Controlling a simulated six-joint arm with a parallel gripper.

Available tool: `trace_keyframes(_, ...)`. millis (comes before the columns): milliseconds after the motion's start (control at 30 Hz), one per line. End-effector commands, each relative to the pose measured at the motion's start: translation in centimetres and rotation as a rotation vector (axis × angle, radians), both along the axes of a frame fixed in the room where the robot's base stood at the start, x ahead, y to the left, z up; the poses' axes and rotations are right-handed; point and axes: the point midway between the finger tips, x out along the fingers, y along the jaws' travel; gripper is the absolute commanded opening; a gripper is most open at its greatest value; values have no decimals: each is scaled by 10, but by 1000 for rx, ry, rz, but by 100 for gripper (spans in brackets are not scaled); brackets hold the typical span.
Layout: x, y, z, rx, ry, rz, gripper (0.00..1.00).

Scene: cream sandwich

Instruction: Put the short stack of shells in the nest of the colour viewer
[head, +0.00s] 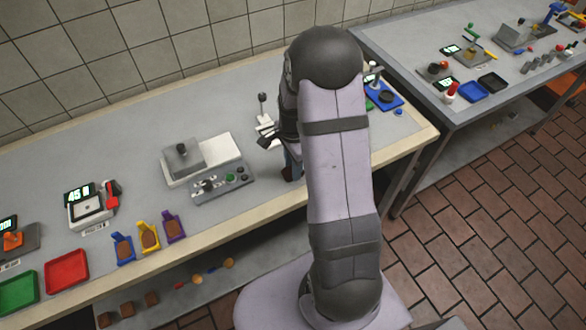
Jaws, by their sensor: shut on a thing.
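My gripper (268,141) shows as a dark shape at the left side of my arm, over the bench. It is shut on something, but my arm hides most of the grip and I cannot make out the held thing. A small dark brown shape (288,172) shows just below it, beside a blue-grey part. Brown shells stand in a blue holder (122,247), a yellow holder (149,236) and a purple holder (173,226) at the front left. I cannot tell which stack is short. I cannot tell for sure which device is the colour viewer.
A grey press-like machine (190,158) with a button panel (222,186) stands left of my gripper. A display device (88,207), a red tray (67,271) and a green tray (17,293) lie further left. A lever (263,105) stands behind my gripper. Another bench is at right.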

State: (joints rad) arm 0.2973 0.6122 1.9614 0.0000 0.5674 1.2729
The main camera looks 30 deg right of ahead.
Motion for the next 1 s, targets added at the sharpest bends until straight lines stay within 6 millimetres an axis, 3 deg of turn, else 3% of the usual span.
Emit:
trace_keyframes(600, 1, 0, 83, -1, -3, 0, 2)
trace_keyframes(1000, 8, -2, 96, 0, 0, 0, 2)
